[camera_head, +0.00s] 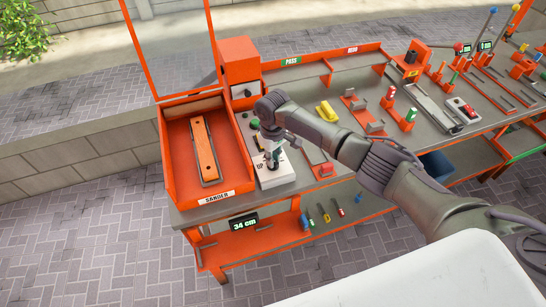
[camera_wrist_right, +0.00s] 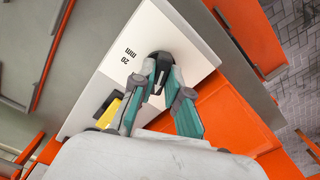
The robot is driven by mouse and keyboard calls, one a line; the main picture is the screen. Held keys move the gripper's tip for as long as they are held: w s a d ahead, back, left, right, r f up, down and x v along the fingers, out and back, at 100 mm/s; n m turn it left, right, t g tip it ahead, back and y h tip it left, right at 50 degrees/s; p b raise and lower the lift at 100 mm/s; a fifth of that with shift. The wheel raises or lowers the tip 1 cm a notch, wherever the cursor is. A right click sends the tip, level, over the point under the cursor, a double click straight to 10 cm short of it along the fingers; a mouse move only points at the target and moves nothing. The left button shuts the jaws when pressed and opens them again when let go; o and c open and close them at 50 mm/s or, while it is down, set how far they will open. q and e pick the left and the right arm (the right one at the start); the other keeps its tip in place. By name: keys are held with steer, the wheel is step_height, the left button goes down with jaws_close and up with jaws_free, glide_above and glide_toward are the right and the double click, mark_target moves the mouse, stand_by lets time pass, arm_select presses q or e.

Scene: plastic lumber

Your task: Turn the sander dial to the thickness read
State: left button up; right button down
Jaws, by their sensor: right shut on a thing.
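The sander is an orange open box (camera_head: 222,184) labelled SANDER at the left end of the bench, with an orange plank (camera_head: 204,152) lying in it. Beside it is a white panel (camera_head: 279,178), which also shows in the wrist view (camera_wrist_right: 190,30) with the print "20 mm". My right gripper (camera_head: 270,160) reaches down over this panel. In the wrist view its teal fingers (camera_wrist_right: 158,72) are shut on the dark dial (camera_wrist_right: 161,58). The fingers cover much of the dial, so I cannot tell where it points. My left gripper is not in view.
A display (camera_head: 244,222) under the bench front reads 34 cm. A yellow piece (camera_head: 326,111) and orange fixtures stand to the right of the panel. PASS (camera_head: 291,61) and REDO (camera_head: 352,50) labels mark trays at the back. A clear orange-framed screen (camera_head: 172,45) rises behind the sander.

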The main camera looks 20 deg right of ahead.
steer(key=c, duration=1.2)
jaws_free()
steer(key=shift+o, duration=0.2)
step_height(320, 180, up, 12)
